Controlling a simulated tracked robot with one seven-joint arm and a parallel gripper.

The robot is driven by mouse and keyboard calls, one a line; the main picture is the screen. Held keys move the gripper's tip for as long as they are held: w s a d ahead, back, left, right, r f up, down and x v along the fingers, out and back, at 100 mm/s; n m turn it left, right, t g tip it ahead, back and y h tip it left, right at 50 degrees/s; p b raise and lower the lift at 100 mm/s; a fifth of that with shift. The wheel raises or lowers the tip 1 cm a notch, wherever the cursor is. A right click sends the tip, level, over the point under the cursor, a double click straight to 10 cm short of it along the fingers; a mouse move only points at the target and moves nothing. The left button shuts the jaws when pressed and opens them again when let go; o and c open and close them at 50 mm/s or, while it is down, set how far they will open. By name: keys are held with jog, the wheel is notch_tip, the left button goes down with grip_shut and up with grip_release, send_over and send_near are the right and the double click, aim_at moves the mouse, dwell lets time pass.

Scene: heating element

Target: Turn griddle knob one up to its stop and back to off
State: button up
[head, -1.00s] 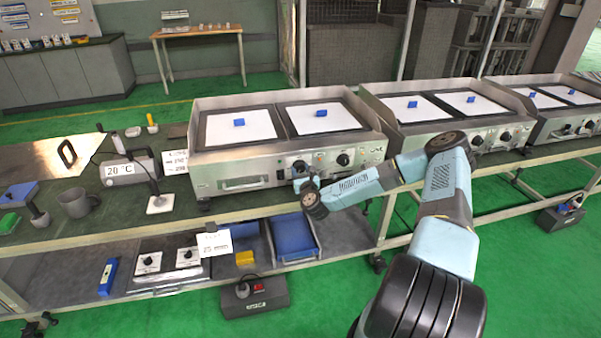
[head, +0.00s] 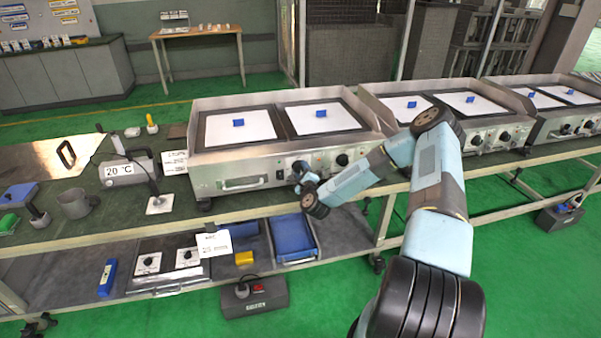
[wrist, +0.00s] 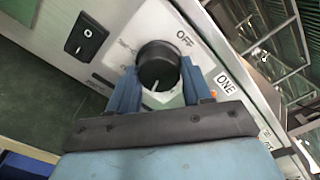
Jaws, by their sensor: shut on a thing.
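The black griddle knob one (wrist: 158,62) is in the wrist view, on the steel front panel beside the labels "ONE" and "OFF". My gripper (wrist: 161,86) is shut on it, with one blue finger at each side.
A black rocker switch (wrist: 86,36) is left of the knob in the wrist view. Another black knob (head: 342,160) is right of my gripper on the same panel. The bench edge runs just below. A blue tray (head: 293,240) is on the lower shelf.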

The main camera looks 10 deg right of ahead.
jog(key=n, duration=0.4)
jog(key=shift+a+n, duration=0.2)
jog(key=shift+n, duration=0.2)
jog(key=n, duration=0.4)
jog(key=shift+n, duration=0.3)
jog(key=n, duration=0.3)
jog(key=shift+s+a+n, duration=0.1)
jog(key=shift+n, duration=0.2)
jog(key=n, duration=0.4)
jog(key=shift+n, duration=0.3)
jog(key=n, duration=0.3)
jog(key=shift+n, duration=0.3)
jog(key=n, duration=0.3)
jog(key=shift+n, duration=0.3)
jog(key=n, duration=0.3)
jog(key=shift+n, duration=2)
